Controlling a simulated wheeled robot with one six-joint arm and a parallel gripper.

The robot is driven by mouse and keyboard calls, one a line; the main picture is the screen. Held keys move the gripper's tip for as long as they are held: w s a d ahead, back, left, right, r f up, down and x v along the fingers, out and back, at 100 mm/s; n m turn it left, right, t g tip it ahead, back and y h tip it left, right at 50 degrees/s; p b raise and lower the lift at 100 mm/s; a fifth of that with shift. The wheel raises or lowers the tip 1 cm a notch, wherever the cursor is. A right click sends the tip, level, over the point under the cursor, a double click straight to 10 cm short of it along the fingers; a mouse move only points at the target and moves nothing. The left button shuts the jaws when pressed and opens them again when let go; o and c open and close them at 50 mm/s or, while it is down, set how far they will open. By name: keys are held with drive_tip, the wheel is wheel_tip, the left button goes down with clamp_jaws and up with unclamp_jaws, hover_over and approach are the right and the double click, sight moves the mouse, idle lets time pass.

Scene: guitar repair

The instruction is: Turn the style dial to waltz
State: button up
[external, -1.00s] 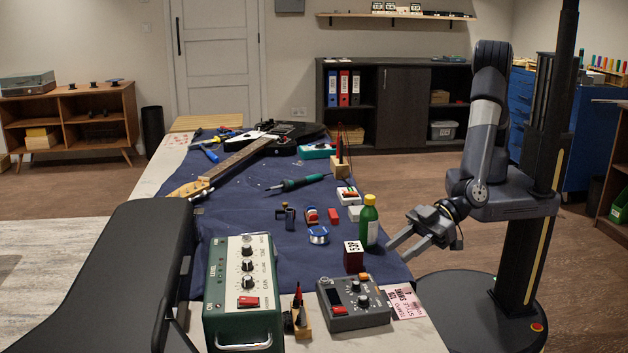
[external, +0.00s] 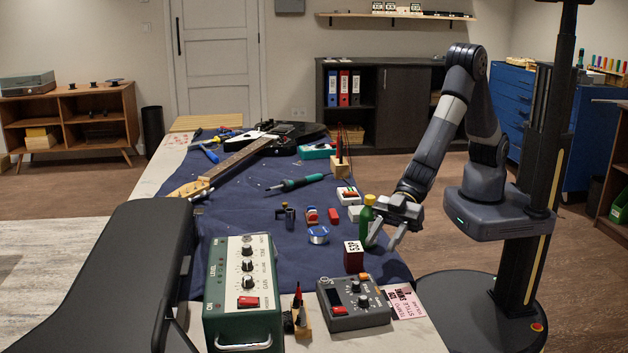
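The grey box with knobs (external: 352,303) sits at the near right end of the bench. It has a dark display, two black knobs, a red switch and an orange button. One black knob (external: 363,301) is at its lower right; the other (external: 355,286) is above it. Their labels and pointer positions are too small to read. A pink card (external: 403,302) with text including "STYLE" lies against its right side. My gripper (external: 381,240) is open and empty, fingers pointing down, above and behind the box, beside the green bottle (external: 365,218).
A dark red block (external: 353,257) marked in white stands just behind the box. A green amplifier-like unit (external: 243,290) and a wooden pen holder (external: 302,321) are to its left. A guitar (external: 240,155) lies farther back on the blue mat (external: 246,220).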

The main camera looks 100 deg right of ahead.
sight(358, 282)
drive_tip(key=p+x, duration=0.1)
drive_tip(key=x, duration=0.9)
drive_tip(key=shift+w+a+f, duration=0.2)
drive_tip(key=shift+w+f, duration=0.05)
drive_tip(key=shift+f, duration=0.05)
clamp_jaws()
